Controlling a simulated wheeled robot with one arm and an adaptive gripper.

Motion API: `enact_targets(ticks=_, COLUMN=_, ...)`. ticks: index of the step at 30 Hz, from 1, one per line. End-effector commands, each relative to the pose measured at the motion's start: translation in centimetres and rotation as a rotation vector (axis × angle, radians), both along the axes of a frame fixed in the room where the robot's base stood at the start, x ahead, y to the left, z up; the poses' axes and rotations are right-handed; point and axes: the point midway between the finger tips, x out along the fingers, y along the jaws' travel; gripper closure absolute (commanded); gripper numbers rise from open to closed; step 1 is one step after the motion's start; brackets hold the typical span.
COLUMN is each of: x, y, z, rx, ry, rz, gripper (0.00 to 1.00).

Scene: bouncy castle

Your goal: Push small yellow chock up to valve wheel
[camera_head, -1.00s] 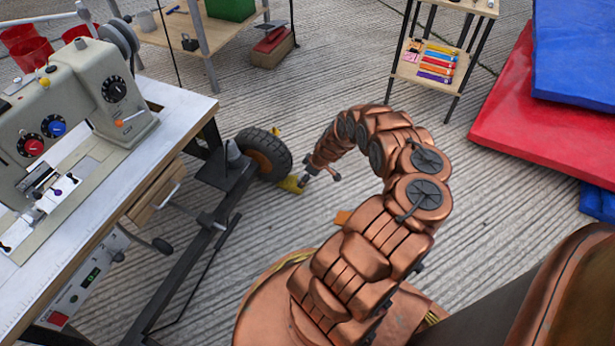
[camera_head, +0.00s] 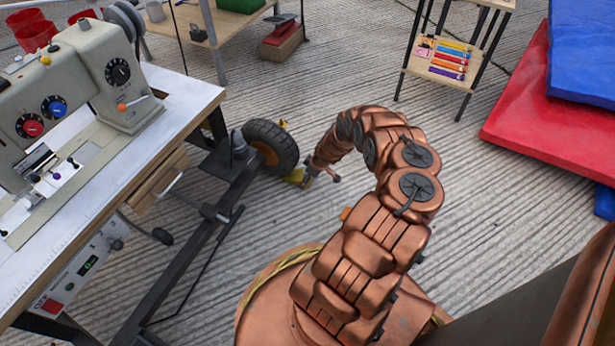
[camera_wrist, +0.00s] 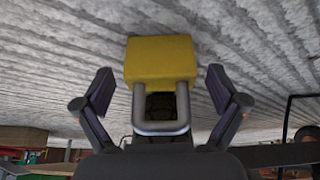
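The small yellow chock (camera_head: 295,176) lies on the floor beside the black-tyred wheel with an orange hub (camera_head: 272,147), which I take as the valve wheel. Any gap between them is too small to tell. In the wrist view the chock (camera_wrist: 160,58) is a yellow block with a grey metal loop facing me. My gripper (camera_wrist: 160,95) is open, one finger on each side of the loop and apart from it. In the head view my gripper (camera_head: 309,182) is low, just right of the chock. A dark curved shape at the wrist view's right edge looks like the wheel (camera_wrist: 288,125).
A sewing machine (camera_head: 75,85) stands on a white-topped table (camera_head: 185,100) at left, its dark frame reaching toward the wheel. A small shelf (camera_head: 432,75) stands at the back. Red (camera_head: 540,130) and blue mats lie at right. Ribbed floor between is clear.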

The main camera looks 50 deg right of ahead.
Motion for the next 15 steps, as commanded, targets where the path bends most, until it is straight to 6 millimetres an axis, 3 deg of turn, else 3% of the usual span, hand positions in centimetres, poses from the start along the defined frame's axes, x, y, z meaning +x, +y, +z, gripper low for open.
enact_targets(ticks=2, x=-0.01, y=0.0, z=0.01, rx=0.0, ry=0.0, rz=0.0, gripper=0.16)
enact_targets(ticks=15, x=-0.01, y=-0.02, z=-0.01, rx=0.0, ry=0.0, rz=0.0, gripper=0.61)
